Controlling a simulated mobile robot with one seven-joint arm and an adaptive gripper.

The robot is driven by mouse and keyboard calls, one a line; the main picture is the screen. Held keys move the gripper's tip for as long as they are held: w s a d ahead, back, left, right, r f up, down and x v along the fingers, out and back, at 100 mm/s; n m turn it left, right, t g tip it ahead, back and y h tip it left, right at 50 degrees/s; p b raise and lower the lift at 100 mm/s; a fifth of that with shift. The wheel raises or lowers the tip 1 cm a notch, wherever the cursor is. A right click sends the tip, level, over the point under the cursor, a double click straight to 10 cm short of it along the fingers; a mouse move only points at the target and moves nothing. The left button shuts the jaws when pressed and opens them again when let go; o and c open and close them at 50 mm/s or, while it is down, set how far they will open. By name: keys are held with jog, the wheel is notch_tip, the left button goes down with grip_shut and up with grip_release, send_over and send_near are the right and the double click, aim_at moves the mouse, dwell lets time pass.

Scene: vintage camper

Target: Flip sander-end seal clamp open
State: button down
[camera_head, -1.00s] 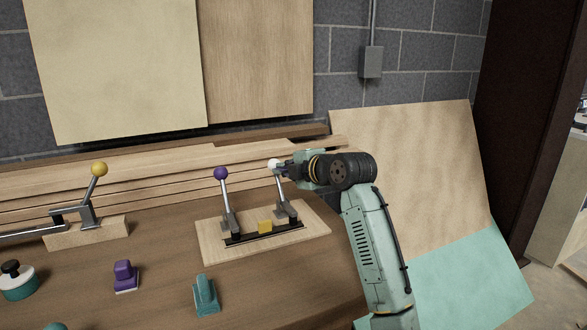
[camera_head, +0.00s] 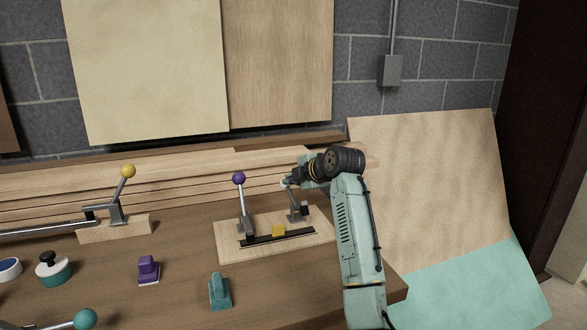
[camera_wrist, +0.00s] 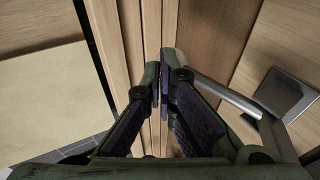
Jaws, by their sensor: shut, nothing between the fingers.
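A wooden board (camera_head: 228,250) on the bench carries two upright toggle clamps beside a dark bar. The left clamp's lever ends in a purple knob (camera_head: 238,178). The right clamp's lever (camera_head: 291,199) has a pale knob (camera_head: 284,183), partly hidden by my gripper (camera_head: 287,179). I cannot tell from labels which is the sander-end one. My gripper is shut and empty, its tips at the top of the right lever. In the wrist view, my shut fingertips (camera_wrist: 161,88) lie beside the grey metal lever (camera_wrist: 228,92), whose top end is hidden behind a finger.
A yellow-knobbed clamp (camera_head: 128,171) stands at left. A purple block (camera_head: 148,269), a teal block (camera_head: 219,291) and a black-knobbed teal-and-white round tool (camera_head: 53,269) are in front. Stacked planks (camera_head: 190,176) lie behind.

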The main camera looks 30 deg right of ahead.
jog(key=shift+w+d+f+g, duration=0.1)
jog(key=shift+w+f+g, duration=0.3)
jog(key=shift+f, duration=0.3)
dwell(0.4)
